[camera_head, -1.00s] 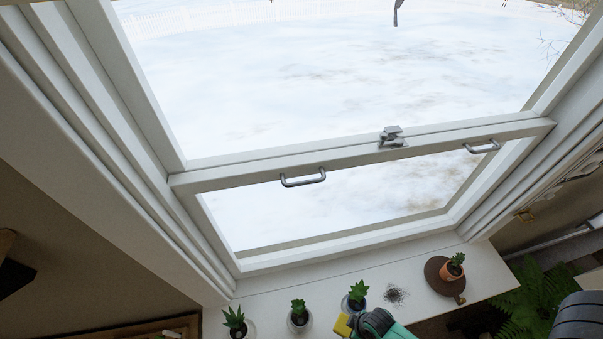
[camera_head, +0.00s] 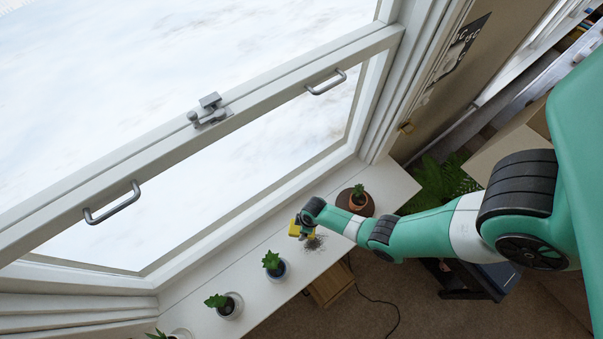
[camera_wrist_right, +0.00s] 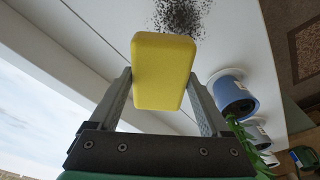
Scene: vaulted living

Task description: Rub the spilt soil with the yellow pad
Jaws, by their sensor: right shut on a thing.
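The yellow pad (camera_wrist_right: 163,72) is clamped between the two fingers of my right gripper (camera_wrist_right: 160,90). In the head view the yellow pad (camera_head: 294,229) shows beside my right gripper (camera_head: 303,222), over the white windowsill. The spilt soil (camera_wrist_right: 182,14) is a dark scatter of grains just past the pad's far end in the right wrist view. In the head view the soil (camera_head: 316,243) lies right beside the gripper, partly hidden by it. I cannot tell whether the pad touches the sill or soil. My left gripper is out of view.
A terracotta-potted plant (camera_head: 358,198) stands on a round brown board to the right of the soil. A plant in a blue-white pot (camera_head: 275,266) and another potted plant (camera_head: 226,304) stand to the left. The window frame (camera_head: 200,135) rises behind the windowsill (camera_head: 250,290).

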